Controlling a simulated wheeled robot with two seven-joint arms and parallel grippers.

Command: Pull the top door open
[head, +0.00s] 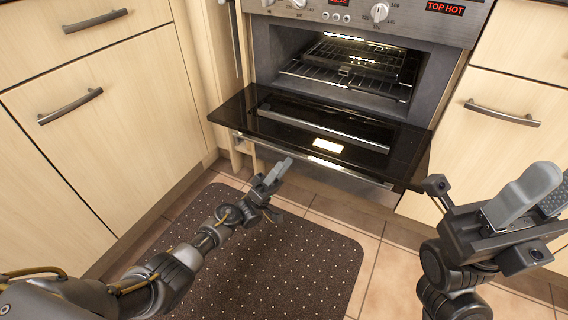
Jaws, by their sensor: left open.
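The oven's top door (230,109) is folded down and open, its dark glossy inner face turned up. The lit oven cavity (290,87) with its wire racks shows behind it. My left gripper (277,188) is open and empty, in front of and below the door's front edge, apart from it in the picture. A pale metal bar runs below the door edge; I cannot tell whether it belongs to this door. My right gripper (541,192) is at the right, away from the door, with its fingers apart and nothing visible between them.
The control panel (412,14) with knobs and red displays is above the cavity. Pale cabinets with bar handles (70,106) flank the oven, with another handle (502,113) on the right. A dark dotted mat (320,262) lies on the tiled floor.

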